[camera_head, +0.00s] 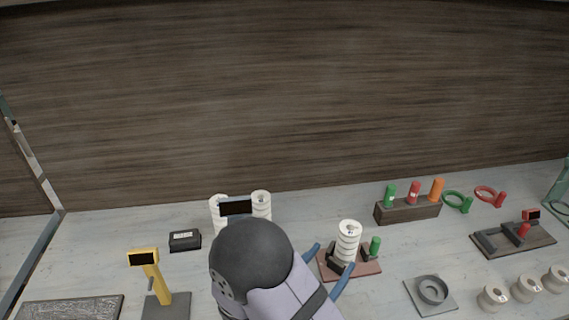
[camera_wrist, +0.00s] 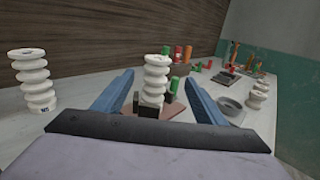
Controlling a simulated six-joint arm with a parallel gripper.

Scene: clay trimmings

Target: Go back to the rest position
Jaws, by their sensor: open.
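My gripper (camera_head: 328,268) has two blue fingers, spread apart and holding nothing. In the wrist view its fingers (camera_wrist: 160,100) stand on either side of a white ribbed insulator-like column (camera_wrist: 156,80), with gaps to it. That column (camera_head: 348,242) stands upright in a dark holder on a reddish base plate (camera_head: 367,268), beside a small green piece (camera_head: 375,246). My dark rounded wrist and pale arm cover part of the table in the head view.
Other white ribbed columns (camera_head: 261,205) stand behind my arm. A yellow stand (camera_head: 150,272) and black box (camera_head: 185,240) are left. A wooden block (camera_head: 407,211) holds green, red and orange pieces. A grey round fixture (camera_head: 432,291) and white spools (camera_head: 525,289) are right.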

